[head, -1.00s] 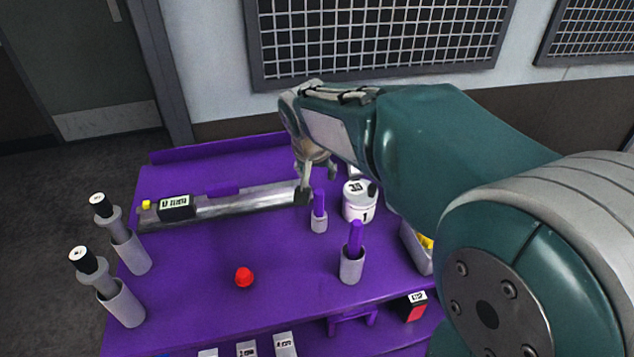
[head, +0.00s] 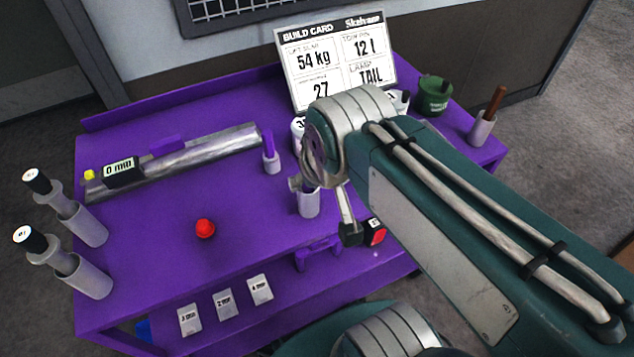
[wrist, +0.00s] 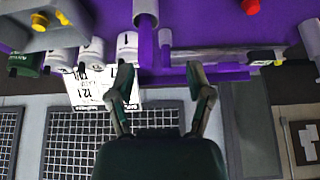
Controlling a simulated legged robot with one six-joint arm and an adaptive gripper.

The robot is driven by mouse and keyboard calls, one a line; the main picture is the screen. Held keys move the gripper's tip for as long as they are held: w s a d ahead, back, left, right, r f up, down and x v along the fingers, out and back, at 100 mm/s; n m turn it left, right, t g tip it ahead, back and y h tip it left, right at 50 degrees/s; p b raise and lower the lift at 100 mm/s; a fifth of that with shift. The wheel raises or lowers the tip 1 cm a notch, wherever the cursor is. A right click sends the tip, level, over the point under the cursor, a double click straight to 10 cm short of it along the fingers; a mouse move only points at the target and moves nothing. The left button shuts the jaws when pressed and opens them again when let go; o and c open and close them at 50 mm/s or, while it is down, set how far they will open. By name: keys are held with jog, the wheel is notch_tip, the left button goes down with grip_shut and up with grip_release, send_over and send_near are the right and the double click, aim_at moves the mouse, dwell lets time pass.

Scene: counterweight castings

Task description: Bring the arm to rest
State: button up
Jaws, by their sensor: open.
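My gripper (head: 326,208) is open and hangs at the end of my teal arm, over the front right part of the purple bench (head: 150,255). In the wrist view, my gripper (wrist: 161,82) shows its two fingers spread wide with nothing between them. A grey holder (head: 308,203) stands behind the fingers and is partly hidden by them. In the head view, a dark fingertip is close to a red-and-black block (head: 375,232); I cannot tell whether they touch.
The build card (head: 337,62) stands at the back. A metal beam (head: 200,155), red knob (head: 205,228), two capped posts (head: 80,270) (head: 75,215), a green pot (head: 433,95) and a brown-handled holder (head: 484,126) are around. The bench's middle is mostly clear.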

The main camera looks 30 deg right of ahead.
jog(key=shift+s+f, duration=0.2)
jog(key=shift+s, duration=0.3)
jog(key=shift+s+f, duration=0.2)
jog(key=shift+s, duration=0.3)
dwell(0.8)
